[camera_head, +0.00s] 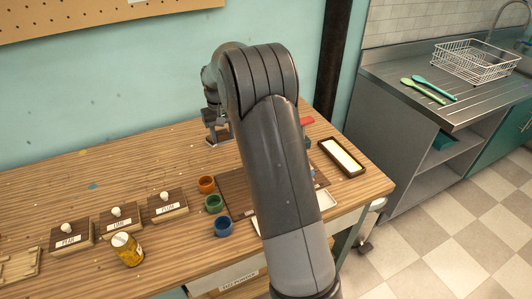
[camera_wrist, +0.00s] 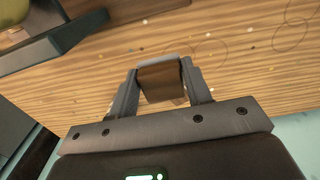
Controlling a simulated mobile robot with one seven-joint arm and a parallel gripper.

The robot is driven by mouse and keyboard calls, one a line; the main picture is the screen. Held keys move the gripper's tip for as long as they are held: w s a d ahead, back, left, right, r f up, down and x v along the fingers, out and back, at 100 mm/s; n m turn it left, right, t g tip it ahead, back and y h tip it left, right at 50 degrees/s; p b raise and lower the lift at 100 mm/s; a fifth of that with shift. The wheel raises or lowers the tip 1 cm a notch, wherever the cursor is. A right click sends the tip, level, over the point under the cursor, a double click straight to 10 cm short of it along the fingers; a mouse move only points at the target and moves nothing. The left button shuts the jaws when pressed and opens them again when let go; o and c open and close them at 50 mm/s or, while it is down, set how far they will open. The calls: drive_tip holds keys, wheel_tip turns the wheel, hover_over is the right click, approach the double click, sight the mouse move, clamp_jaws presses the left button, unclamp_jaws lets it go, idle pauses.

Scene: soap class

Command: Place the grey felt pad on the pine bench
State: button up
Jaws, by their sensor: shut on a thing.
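My gripper (camera_head: 216,138) is over the back of the pine bench (camera_head: 130,170), partly behind my arm in the head view. In the wrist view my gripper (camera_wrist: 160,82) is shut on a small block with a brown face and a grey edge, which I take to be the grey felt pad (camera_wrist: 159,60). The pad sits between both fingers, with striped bench top (camera_wrist: 230,60) behind it. I cannot tell from these frames whether the pad touches the bench. In the head view the pad is too small to make out clearly.
Boxes labelled PEAR (camera_head: 70,236), LIME (camera_head: 119,219) and PLUM (camera_head: 168,207) stand front left, near a yellow can (camera_head: 128,251). Orange (camera_head: 206,185), green (camera_head: 214,204) and blue (camera_head: 223,226) cups edge a brown mat (camera_head: 236,186). A dark tray (camera_head: 328,150) lies right. The back left is clear.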

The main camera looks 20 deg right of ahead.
drive_tip(key=shift+d+f, duration=0.1)
drive_tip(key=shift+d, duration=0.9)
hover_over(203, 162)
wheel_tip(203, 162, down, 7)
drive_tip(key=shift+r, duration=0.1)
drive_tip(key=shift+f, duration=2)
drive_tip(key=shift+f, duration=0.1)
drive_tip(key=o, duration=1)
